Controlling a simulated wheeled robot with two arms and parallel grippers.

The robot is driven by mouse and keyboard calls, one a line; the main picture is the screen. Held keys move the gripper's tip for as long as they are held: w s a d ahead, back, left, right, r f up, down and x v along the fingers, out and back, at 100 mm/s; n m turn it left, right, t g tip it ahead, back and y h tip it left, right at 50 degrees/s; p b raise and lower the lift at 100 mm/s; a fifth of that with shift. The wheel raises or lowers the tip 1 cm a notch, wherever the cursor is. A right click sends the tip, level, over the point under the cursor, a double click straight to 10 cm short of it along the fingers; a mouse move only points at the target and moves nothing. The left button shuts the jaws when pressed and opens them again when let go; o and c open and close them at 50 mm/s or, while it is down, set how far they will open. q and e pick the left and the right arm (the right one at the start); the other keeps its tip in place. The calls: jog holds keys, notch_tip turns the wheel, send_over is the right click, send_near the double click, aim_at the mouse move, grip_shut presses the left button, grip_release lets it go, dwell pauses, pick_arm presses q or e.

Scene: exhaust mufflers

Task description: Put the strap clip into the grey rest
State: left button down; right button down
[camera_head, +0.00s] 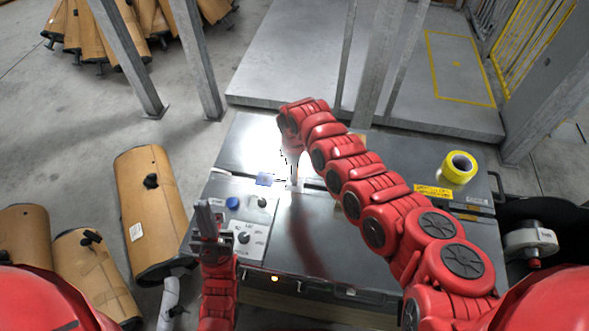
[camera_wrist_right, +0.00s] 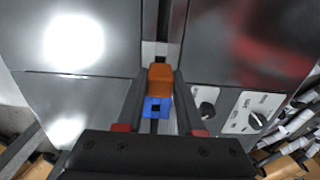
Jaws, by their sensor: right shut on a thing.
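My right gripper (camera_wrist_right: 160,80) is shut on the strap clip, an orange block (camera_wrist_right: 160,76) between its fingertips in the right wrist view. A blue piece with a dark square opening (camera_wrist_right: 157,106) shows just below it there; I cannot tell whether they are joined. In the head view my right gripper (camera_head: 293,182) is over the dark machine top, and the clip is not clearly seen. A small light grey part (camera_wrist_right: 155,49), possibly the grey rest, lies just beyond the clip at the seam. My left gripper (camera_head: 207,218) points upward at the machine's left edge; its jaw gap is unclear.
The machine top (camera_head: 340,255) has a panel with dials (camera_head: 244,238) and a blue button (camera_head: 232,202) on its left. A yellow tape roll (camera_head: 459,167) stands at the right. Brown wrapped mufflers (camera_head: 150,205) lie on the floor at left. Metal posts (camera_head: 380,60) rise behind.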

jog(key=shift+f+b, duration=0.75)
jog(key=shift+f, duration=0.5)
jog(key=shift+f, duration=0.4)
dwell(1.4)
jog(key=shift+c, duration=2.2)
grip_release()
jog(key=shift+r, duration=0.1)
jog(key=shift+r, duration=0.3)
notch_tip(320, 180, up, 17)
jog(key=b, duration=0.2)
jog(key=shift+f, duration=0.2)
jog(key=shift+s+f, duration=0.1)
